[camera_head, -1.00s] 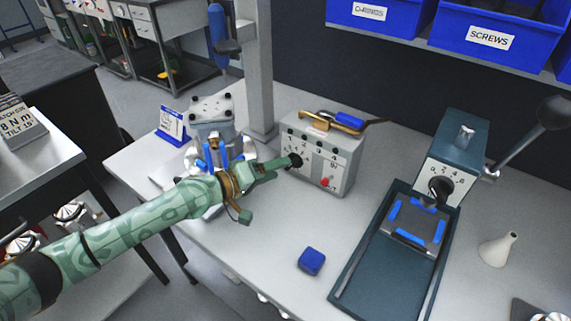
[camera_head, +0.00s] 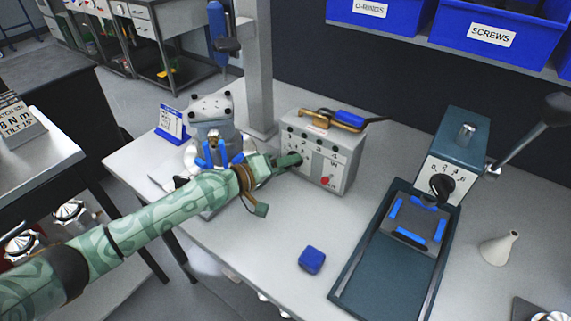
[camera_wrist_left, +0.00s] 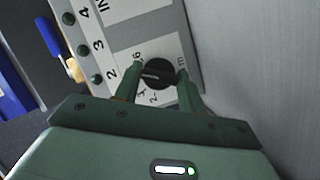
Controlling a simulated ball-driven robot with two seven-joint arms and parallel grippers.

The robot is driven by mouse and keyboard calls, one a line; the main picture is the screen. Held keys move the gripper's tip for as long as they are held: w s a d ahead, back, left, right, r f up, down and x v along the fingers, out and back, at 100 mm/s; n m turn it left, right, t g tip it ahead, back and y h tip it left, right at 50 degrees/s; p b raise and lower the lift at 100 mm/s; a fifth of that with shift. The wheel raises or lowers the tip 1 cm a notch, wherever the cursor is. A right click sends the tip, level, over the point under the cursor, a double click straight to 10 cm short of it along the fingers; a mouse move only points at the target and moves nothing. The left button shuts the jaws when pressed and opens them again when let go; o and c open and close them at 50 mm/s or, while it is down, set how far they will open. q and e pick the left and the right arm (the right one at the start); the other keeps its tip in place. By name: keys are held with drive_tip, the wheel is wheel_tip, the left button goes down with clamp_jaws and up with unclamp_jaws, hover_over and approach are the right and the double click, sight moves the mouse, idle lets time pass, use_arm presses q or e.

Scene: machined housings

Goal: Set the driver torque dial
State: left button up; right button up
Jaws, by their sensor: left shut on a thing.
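The grey driver control box (camera_head: 335,165) stands at the back middle of the bench. It has a numbered front, a red button (camera_head: 325,181) and a driver with a blue handle (camera_head: 349,120) on top. In the left wrist view its black torque dial (camera_wrist_left: 158,74) sits on a white scale plate (camera_wrist_left: 128,38). My left gripper (camera_head: 290,160) reaches the box's front from the left. Its fingers (camera_wrist_left: 159,76) are shut on the dial, one on each side. In the head view the fingers hide most of the dial. My right gripper is not in view.
A grey housing (camera_head: 212,110) on a fixture stands left of the box, beside a blue-framed card (camera_head: 172,121). A sign (camera_head: 17,116) at far left reads "8 N m". A blue block (camera_head: 311,260), a dark press (camera_head: 460,145) and a white cone (camera_head: 499,248) are on the bench.

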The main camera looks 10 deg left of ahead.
use_arm(q)
drive_tip(key=shift+r+p, duration=0.2)
drive_tip(key=shift+p, duration=0.4)
drive_tip(key=m+y+p, duration=0.1)
drive_tip(key=m+p, duration=0.1)
drive_tip(key=p, duration=0.3)
drive_tip(key=shift+r+m+y, duration=0.15)
drive_tip(key=shift+m+y, duration=0.25)
drive_tip(key=shift+m+y+p, duration=0.3)
drive_tip(key=shift+m+p, duration=0.2)
drive_tip(key=shift+p, duration=0.35)
drive_tip(key=shift+f+p, duration=0.25)
drive_tip(key=shift+p, duration=0.05)
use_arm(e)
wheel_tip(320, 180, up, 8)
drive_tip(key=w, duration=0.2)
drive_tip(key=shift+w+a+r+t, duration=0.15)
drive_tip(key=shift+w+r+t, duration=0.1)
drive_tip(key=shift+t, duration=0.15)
use_arm(q)
drive_tip(key=o, duration=1)
drive_tip(key=shift+s, duration=0.1)
